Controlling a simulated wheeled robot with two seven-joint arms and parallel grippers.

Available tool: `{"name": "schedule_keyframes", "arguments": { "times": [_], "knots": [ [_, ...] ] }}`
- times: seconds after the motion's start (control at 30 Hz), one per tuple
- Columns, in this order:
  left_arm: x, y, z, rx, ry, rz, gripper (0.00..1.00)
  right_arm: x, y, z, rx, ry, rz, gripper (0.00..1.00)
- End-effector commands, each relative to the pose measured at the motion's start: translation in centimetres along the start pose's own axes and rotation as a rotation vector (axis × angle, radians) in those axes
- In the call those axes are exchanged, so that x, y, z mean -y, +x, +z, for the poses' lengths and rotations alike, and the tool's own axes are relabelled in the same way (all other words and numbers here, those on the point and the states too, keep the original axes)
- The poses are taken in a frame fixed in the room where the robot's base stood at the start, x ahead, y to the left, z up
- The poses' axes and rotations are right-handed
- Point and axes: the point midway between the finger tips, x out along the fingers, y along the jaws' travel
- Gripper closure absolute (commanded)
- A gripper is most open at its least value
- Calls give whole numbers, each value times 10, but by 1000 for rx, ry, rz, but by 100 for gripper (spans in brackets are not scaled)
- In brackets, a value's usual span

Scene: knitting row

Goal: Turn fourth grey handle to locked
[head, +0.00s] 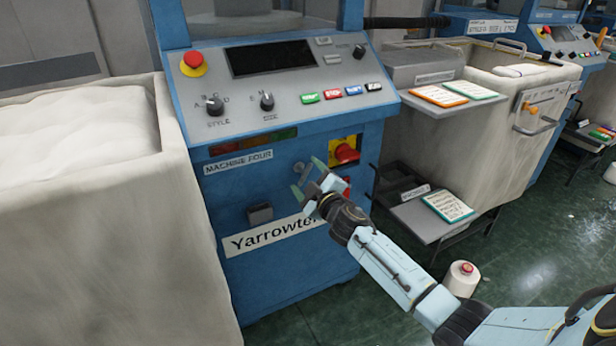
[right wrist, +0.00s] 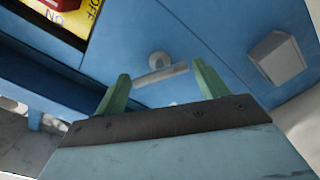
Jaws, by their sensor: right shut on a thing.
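The grey handle (right wrist: 160,75) is a short bar with a round boss, on the blue front of the machine labelled "Machine Four" (head: 238,163). In the right wrist view the bar lies slightly tilted between the two green fingers of my right gripper (right wrist: 161,88). The fingers are shut on its ends. In the head view my right gripper (head: 308,178) is at the blue panel, and the handle (head: 298,168) is partly hidden by it. No locked mark on the handle is readable. My left gripper is not in view.
A red switch on a yellow plate (head: 346,151) is just right of my right gripper. A dark grey box-like fitting (head: 260,213) sits lower left. A control panel (head: 290,75) is above. A cloth-lined bin (head: 90,220) stands left; a small shelf (head: 425,215) juts out right.

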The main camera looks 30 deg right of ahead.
Motion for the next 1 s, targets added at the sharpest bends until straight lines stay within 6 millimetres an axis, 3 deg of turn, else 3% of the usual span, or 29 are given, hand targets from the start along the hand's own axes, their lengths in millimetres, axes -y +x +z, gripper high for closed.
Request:
{"name": "schedule_keyframes", "arguments": {
  "times": [0.5,1.0],
  "knots": [
    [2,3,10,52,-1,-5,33,1,0,0,0,-417,-2,50],
    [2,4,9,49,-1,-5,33,2,0,0,0,-552,-2,50]
  ]
}}
